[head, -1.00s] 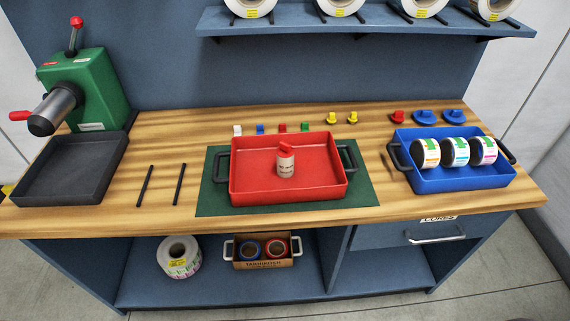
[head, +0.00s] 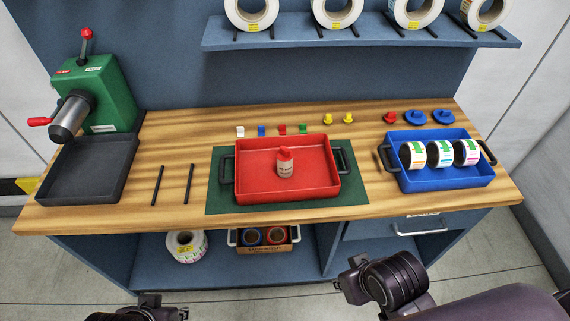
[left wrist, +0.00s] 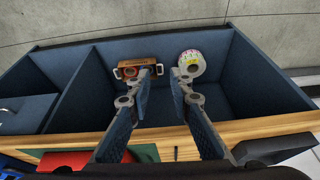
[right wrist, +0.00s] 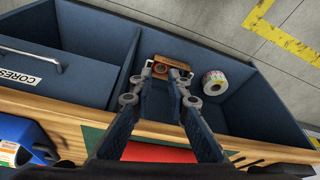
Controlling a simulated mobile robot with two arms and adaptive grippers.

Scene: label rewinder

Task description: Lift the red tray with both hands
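The red tray (head: 250,190) rests on a green mat (head: 355,191) in the middle of the wooden bench in the head view. It has a dark handle on its left end (head: 227,165) and another on its right end (head: 344,158). A small red-and-white bottle (head: 285,163) stands upright inside it. My left gripper (left wrist: 166,73) is open and empty in the left wrist view, in front of the bench. My right gripper (right wrist: 160,74) is also open and empty, in front of the bench. Both are apart from the tray.
A blue tray (head: 450,183) with label rolls stands to the right. Two black rods (head: 157,186), a dark tray (head: 85,190) and a green rewinder (head: 100,92) stand to the left. Small coloured pieces (head: 281,130) line the back. A shelf (head: 360,38) with rolls hangs above.

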